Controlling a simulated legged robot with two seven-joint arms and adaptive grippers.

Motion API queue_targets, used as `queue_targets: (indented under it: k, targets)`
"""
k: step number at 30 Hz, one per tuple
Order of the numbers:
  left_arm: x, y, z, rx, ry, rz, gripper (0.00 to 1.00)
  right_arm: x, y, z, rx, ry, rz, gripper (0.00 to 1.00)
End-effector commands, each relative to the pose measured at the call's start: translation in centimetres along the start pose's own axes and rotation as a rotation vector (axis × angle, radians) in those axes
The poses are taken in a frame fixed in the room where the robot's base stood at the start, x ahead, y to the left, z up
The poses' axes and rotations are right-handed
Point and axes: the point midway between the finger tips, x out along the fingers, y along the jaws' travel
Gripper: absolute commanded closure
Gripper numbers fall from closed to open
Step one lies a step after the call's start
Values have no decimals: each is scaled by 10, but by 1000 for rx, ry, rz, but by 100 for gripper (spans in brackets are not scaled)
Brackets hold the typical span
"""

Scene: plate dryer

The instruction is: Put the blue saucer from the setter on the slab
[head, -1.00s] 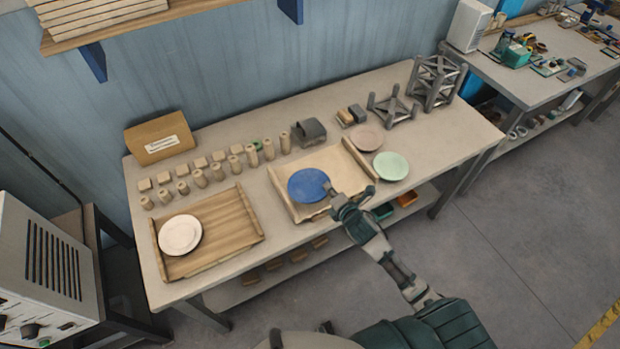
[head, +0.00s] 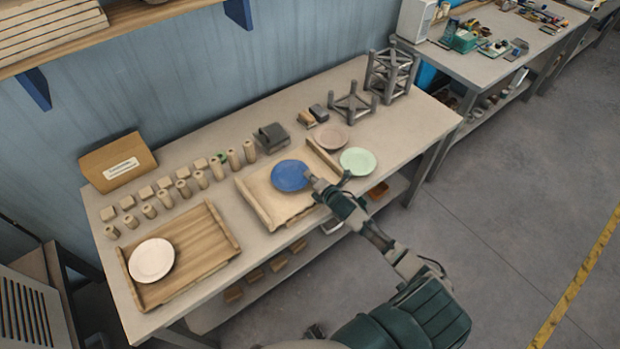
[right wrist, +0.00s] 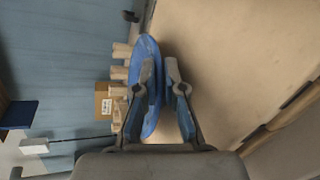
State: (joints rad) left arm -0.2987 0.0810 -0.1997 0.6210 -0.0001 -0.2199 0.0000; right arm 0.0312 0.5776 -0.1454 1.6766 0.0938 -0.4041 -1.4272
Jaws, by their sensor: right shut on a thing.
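The blue saucer (head: 291,176) is over the pale wooden tray with raised side rails (head: 262,206) in the middle of the table. My right gripper (head: 312,180) is shut on the saucer's near edge. In the right wrist view the saucer (right wrist: 147,50) shows nearly edge-on between the two fingers (right wrist: 160,90), and it appears raised off the pale surface. The names setter and slab cannot be matched to supports for certain. A browner slatted wooden tray (head: 205,240) at the left carries a white plate (head: 152,260). My left gripper is not clearly in view.
A pinkish plate (head: 331,138) and a mint-green plate (head: 358,161) lie right of the pale tray. Several wooden posts (head: 201,178), a dark grey block (head: 272,137) and a cardboard box (head: 118,160) stand behind. Grey frames (head: 390,72) stand at the far right end.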

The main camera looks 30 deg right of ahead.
Motion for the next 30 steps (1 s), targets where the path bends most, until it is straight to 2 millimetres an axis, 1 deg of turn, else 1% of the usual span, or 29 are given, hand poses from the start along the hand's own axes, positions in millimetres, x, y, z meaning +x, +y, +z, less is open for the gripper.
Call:
queue_targets:
  k: [1, 6, 7, 8, 16, 19, 23, 30]
  targets:
    - [0, 0, 1, 0, -2, 0, 60, 2, -4, -1, 2, -1, 2, 100]
    - [0, 0, 2, 0, -4, 0, 60, 2, -3, -1, 0, -1, 3, 100]
    - [0, 0, 2, 0, -4, 0, 60, 2, -4, -1, 0, 0, 1, 86]
    - [0, 0, 2, 0, -4, 0, 60, 2, -4, -1, 0, 0, 1, 81]
    - [0, 0, 2, 0, -4, 0, 60, 1, -4, -2, 0, 0, 1, 81]
    - [0, 0, 2, 0, -4, 0, 60, -3, -5, -2, -1, 0, 0, 81]
    - [-2, 0, 2, 0, -3, 1, 60, -23, -5, -2, -1, 1, -1, 81]
    - [-3, 1, 1, 0, -3, 1, 60, -78, -5, -2, -2, 1, -2, 81]
